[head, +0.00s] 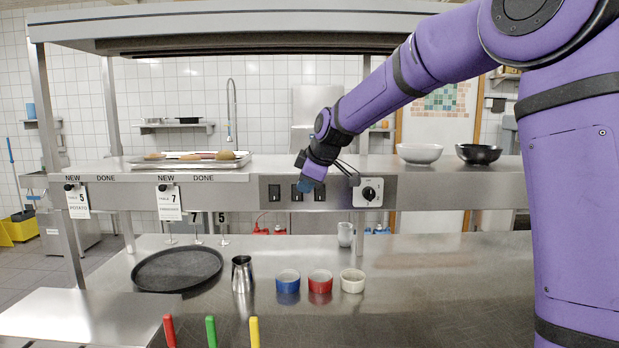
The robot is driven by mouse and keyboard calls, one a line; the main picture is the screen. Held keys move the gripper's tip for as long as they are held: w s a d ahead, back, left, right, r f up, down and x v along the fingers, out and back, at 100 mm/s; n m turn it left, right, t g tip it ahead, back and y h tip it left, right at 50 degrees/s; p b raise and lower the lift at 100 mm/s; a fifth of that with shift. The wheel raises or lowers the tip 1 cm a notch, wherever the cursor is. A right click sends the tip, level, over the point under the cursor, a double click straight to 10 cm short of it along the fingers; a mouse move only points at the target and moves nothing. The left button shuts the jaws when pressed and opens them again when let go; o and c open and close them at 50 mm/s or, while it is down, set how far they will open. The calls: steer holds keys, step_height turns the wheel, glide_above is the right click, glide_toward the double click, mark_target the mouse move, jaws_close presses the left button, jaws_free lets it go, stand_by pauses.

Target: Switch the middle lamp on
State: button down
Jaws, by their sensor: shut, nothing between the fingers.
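A row of three dark switches sits on the front of the steel shelf: a left switch (274,193), a middle switch (296,195) and a right switch (320,193). My gripper (304,186) is shut and empty, pointing down-left in front of the middle switch. It hides part of that switch, and I cannot tell whether it touches it. The switch positions are too small to read. I cannot make out any separate lamp, lit or unlit, under the overhead hood (230,30).
A white control plate with a black knob (369,193) is right of the switches. Order tickets (169,203) hang at left. A tray of food (190,160) and two bowls (420,153) stand on the shelf. Below are a round black tray (177,268), a jug (242,273) and small coloured bowls (320,281).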

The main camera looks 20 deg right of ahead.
mark_target(295, 196)
steer(key=w+f, duration=0.4)
steer(key=w, duration=0.2)
steer(key=shift+w+f, duration=0.3)
steer(key=shift+f, duration=0.05)
steer(key=shift+d, duration=0.1)
steer(key=shift+w+d+f, duration=0.1)
steer(key=shift+w, duration=0.15)
steer(key=shift+r, duration=0.9)
